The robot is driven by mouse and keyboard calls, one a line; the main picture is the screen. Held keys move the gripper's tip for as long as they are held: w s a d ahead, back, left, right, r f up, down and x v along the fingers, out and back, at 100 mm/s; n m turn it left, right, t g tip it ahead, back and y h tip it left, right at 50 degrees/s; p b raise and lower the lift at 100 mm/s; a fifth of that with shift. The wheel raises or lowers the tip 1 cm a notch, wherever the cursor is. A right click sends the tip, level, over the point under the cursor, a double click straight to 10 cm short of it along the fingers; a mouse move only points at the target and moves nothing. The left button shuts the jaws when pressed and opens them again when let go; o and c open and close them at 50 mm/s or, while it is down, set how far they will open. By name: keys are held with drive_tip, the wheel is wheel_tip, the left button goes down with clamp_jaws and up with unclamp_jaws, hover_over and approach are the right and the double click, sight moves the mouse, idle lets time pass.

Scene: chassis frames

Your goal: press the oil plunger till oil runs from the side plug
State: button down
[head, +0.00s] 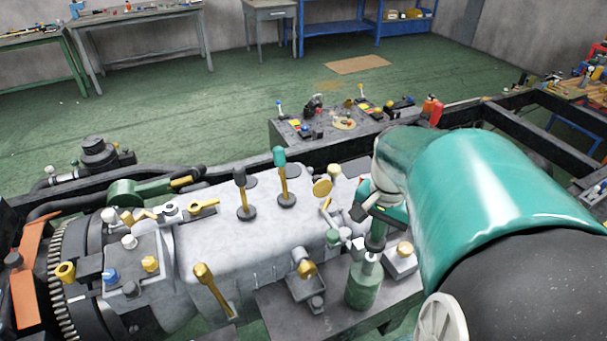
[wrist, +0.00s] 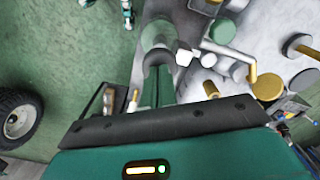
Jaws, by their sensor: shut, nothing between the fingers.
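A green cylindrical oil can (head: 363,287) stands upright on a grey plate beside the gearbox. My gripper (head: 377,212) is shut and empty, close above or at the plunger top; contact cannot be told. In the wrist view, my gripper's green fingers (wrist: 155,88) are together, with a grey round top (wrist: 158,57) and green round body (wrist: 156,33) just beyond their tips. A brass plug-like fitting (head: 306,268) is on the gearbox side; whether it is the side plug is unclear. No running oil is visible.
The grey gearbox (head: 255,220) carries levers (head: 282,175) and brass fittings close left of my gripper. A small brass-knobbed block (head: 402,258) stands right of the can. A parts-covered bench (head: 320,140) is behind. Open green floor (head: 200,100) lies beyond the dark chassis rail.

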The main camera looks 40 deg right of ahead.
drive_tip(key=shift+f, duration=1.25)
drive_tip(key=shift+r, duration=3.8)
